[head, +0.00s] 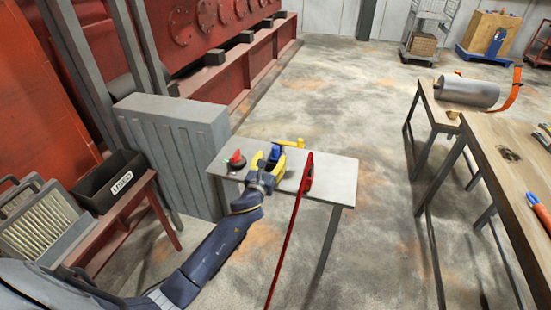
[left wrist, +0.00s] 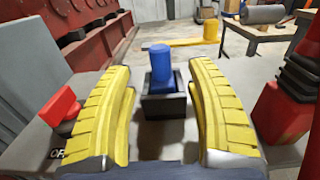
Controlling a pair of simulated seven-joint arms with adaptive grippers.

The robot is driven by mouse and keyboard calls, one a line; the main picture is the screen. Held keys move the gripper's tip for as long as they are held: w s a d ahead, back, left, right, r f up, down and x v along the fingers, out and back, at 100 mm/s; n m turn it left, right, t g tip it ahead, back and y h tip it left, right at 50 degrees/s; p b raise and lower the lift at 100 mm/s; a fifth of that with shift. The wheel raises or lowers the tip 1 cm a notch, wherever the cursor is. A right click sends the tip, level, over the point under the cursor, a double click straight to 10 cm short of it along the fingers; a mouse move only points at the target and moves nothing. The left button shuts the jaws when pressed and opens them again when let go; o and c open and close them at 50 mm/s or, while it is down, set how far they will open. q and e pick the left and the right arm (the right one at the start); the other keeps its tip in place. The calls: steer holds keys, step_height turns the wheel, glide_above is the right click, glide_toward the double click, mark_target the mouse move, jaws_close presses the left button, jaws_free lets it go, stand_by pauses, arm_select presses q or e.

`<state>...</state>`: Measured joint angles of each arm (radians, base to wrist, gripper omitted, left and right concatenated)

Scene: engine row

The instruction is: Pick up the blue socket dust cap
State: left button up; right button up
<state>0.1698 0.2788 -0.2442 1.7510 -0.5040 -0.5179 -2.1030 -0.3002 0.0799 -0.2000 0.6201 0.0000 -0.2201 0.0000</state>
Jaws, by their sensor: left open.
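The blue socket dust cap (left wrist: 161,62) stands upright in a dark square holder (left wrist: 164,106) on the small grey table. In the head view the blue cap (head: 276,152) is partly hidden by my gripper. My left gripper (head: 268,161) has yellow fingers and is open above the table. In the left wrist view its fingers (left wrist: 160,85) stand apart, one on each side of the cap and holder, with visible gaps. I cannot tell how far the fingertips are from the cap in depth. My right gripper does not show.
A red knob (head: 236,160) is left of the gripper on the grey table (head: 336,181). A red upright part (head: 308,176) with a long red bar stands to the right. A wooden bench (head: 500,135) is further right, across open floor.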

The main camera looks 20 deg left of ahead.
mark_target(274, 155)
arm_select(q)
steer(key=shift+w, duration=2.05)
steer(key=shift+a, duration=0.1)
jaws_close()
